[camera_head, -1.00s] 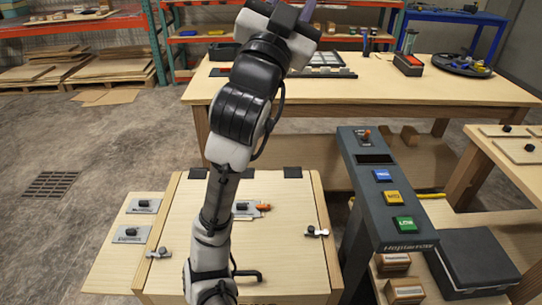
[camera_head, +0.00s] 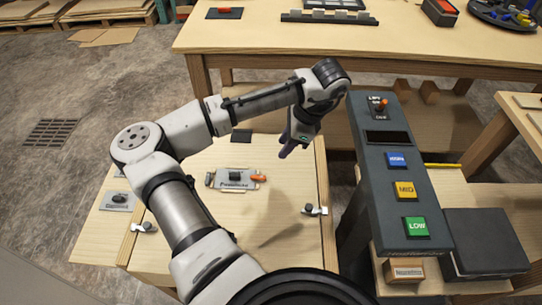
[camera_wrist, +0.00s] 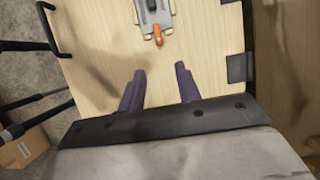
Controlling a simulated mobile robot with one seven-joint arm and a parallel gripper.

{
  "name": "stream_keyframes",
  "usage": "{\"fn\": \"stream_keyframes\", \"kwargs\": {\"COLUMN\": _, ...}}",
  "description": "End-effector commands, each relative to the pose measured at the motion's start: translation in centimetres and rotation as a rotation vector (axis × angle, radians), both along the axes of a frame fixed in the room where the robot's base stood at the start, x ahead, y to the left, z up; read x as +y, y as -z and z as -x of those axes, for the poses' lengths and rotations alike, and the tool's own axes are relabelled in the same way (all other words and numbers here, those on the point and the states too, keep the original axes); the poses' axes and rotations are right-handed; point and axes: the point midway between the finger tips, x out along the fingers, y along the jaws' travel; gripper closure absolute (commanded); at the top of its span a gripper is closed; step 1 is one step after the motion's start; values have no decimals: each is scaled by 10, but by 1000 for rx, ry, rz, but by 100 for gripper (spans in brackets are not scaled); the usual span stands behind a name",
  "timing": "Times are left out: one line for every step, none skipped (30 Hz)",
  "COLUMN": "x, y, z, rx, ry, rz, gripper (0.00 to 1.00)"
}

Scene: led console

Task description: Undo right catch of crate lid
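The wooden crate lid (camera_head: 270,245) lies closed and flat. The right catch (camera_head: 315,210), a dark knob with a pale metal bar, sits across the seam at the lid's right edge. A similar left catch (camera_head: 143,227) sits at the left edge. My gripper (camera_head: 286,150) hangs above the right rear part of the lid, behind the right catch and apart from it. In the wrist view its two purple fingers (camera_wrist: 160,82) are spread with nothing between them. The right catch does not show in the wrist view.
A metal plate with an orange-tipped lever (camera_head: 238,178) is on the lid's middle. Black hinge pads (camera_wrist: 240,68) line its rear edge. A dark console (camera_head: 375,190) with blue, yellow and green buttons stands close on the right. A workbench (camera_head: 290,55) stands behind.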

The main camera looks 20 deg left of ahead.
Motion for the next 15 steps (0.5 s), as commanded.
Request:
{"fn": "stream_keyframes", "kwargs": {"x": 2, "y": 1, "z": 2, "rx": 9, "ry": -2, "rz": -5, "gripper": 66}}
{"fn": "stream_keyframes", "kwargs": {"x": 3, "y": 2, "z": 2, "rx": 11, "ry": -3, "rz": -6, "gripper": 66}}
{"fn": "stream_keyframes", "kwargs": {"x": 4, "y": 5, "z": 3, "rx": 13, "ry": -3, "rz": -7, "gripper": 66}}
{"fn": "stream_keyframes", "kwargs": {"x": 5, "y": 7, "z": 3, "rx": 14, "ry": -4, "rz": -6, "gripper": 66}}
{"fn": "stream_keyframes", "kwargs": {"x": 6, "y": 10, "z": 4, "rx": 14, "ry": -4, "rz": -5, "gripper": 66}}
{"fn": "stream_keyframes", "kwargs": {"x": 7, "y": 14, "z": 4, "rx": 14, "ry": -4, "rz": -4, "gripper": 66}}
{"fn": "stream_keyframes", "kwargs": {"x": 9, "y": 19, "z": 5, "rx": 14, "ry": -4, "rz": -4, "gripper": 66}}
{"fn": "stream_keyframes", "kwargs": {"x": 11, "y": 23, "z": 5, "rx": 14, "ry": -4, "rz": -4, "gripper": 66}}
{"fn": "stream_keyframes", "kwargs": {"x": 13, "y": 30, "z": 6, "rx": 14, "ry": -3, "rz": -4, "gripper": 66}}
{"fn": "stream_keyframes", "kwargs": {"x": 16, "y": 35, "z": 7, "rx": 14, "ry": -4, "rz": -5, "gripper": 66}}
{"fn": "stream_keyframes", "kwargs": {"x": 19, "y": 41, "z": 8, "rx": 14, "ry": -5, "rz": -6, "gripper": 66}}
{"fn": "stream_keyframes", "kwargs": {"x": 22, "y": 49, "z": 9, "rx": 13, "ry": -5, "rz": -6, "gripper": 66}}
{"fn": "stream_keyframes", "kwargs": {"x": 24, "y": 55, "z": 9, "rx": 13, "ry": -3, "rz": -6, "gripper": 66}}
{"fn": "stream_keyframes", "kwargs": {"x": 26, "y": 61, "z": 10, "rx": 14, "ry": -4, "rz": -5, "gripper": 66}}
{"fn": "stream_keyframes", "kwargs": {"x": 29, "y": 69, "z": 11, "rx": 12, "ry": -3, "rz": -5, "gripper": 66}}
